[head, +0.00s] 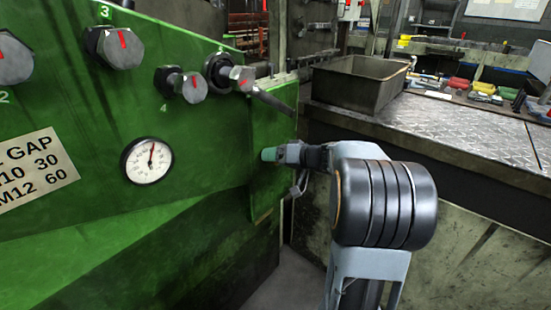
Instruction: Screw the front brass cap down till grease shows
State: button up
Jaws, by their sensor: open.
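I cannot make out a brass cap or any grease in the head view. My gripper (276,154) is seen small and from behind, with a teal tip pointing left toward the green machine panel (222,150). It is open, and I see nothing held in it. It is in front of the panel's right-hand part in the picture; I cannot tell whether it touches it. My arm's large dark joint hides part of the area to the right of the gripper.
Hex bolt heads with red marks (121,47) stick out along the panel's top, above a round dial gauge (147,160). A rod (272,99) slants down above my gripper. A metal bin (360,82) stands on the tread-plate bench (450,128) at right, with tools behind.

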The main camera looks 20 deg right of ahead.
jog(key=shift+c, duration=0.2)
jog(key=c, duration=0.9)
jog(key=shift+m, duration=0.3)
jog(key=shift+f+m+y+b, duration=0.1)
jog(key=shift+m+y+b, duration=0.6)
jog(key=shift+m, duration=0.1)
jog(key=m+y, duration=0.1)
jog(key=m, duration=0.2)
jog(key=shift+m+y+b, duration=0.3)
jog(key=shift+y, duration=0.1)
jog(key=m+t+y, duration=0.1)
jog(key=m, duration=0.3)
jog(key=shift+p, duration=0.35)
jog(key=shift+m+t+y+p, duration=0.5)
jog(key=shift+m+t, duration=0.4)
jog(key=shift+m, duration=1.1)
